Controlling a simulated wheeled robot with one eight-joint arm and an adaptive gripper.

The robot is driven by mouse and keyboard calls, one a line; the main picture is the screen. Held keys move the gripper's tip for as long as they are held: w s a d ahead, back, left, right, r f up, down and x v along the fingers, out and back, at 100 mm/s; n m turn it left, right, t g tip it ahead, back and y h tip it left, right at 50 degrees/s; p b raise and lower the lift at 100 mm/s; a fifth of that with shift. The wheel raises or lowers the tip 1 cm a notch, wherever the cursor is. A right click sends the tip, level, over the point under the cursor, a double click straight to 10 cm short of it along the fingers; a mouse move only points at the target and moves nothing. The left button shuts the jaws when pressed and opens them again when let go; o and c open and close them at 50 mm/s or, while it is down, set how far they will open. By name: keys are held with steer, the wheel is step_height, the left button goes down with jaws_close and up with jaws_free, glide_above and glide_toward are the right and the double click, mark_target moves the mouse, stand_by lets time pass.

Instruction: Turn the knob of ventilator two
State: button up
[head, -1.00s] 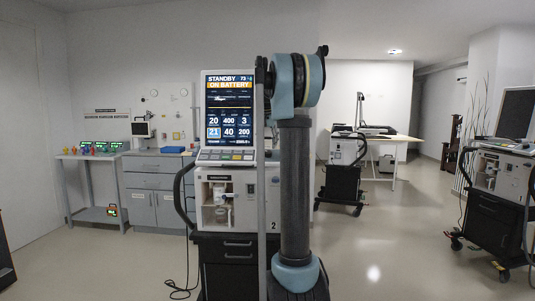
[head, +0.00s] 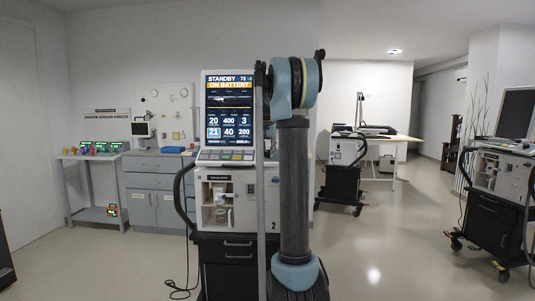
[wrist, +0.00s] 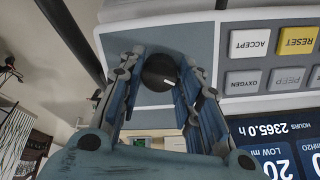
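Ventilator two (head: 226,218) stands straight ahead in the head view, marked "2", its lit screen (head: 229,105) reading "STANDBY" and "ON BATTERY". In the wrist view, which sees the panel upside down, its round dark knob (wrist: 158,73) with a white mark sits on the grey panel beside the buttons. My gripper (wrist: 160,63) has one finger on each side of the knob. The fingers look spread, with a small gap at the left; contact at the right cannot be told. In the head view the gripper and knob are hidden behind my arm.
Panel buttons, including a yellow RESET (wrist: 297,41), lie right of the knob in the wrist view. Another ventilator (head: 503,172) stands at the right, and a further cart (head: 343,178) behind. A grey cabinet (head: 153,195) stands at the back left. Open floor lies right of my arm.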

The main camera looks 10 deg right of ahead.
steer(key=shift+m, duration=0.4)
steer(key=m, duration=0.5)
steer(key=shift+y, duration=0.3)
steer(key=m, duration=0.5)
steer(key=shift+m+t, duration=0.3)
steer(key=o, duration=1)
steer(key=shift+o, duration=0.2)
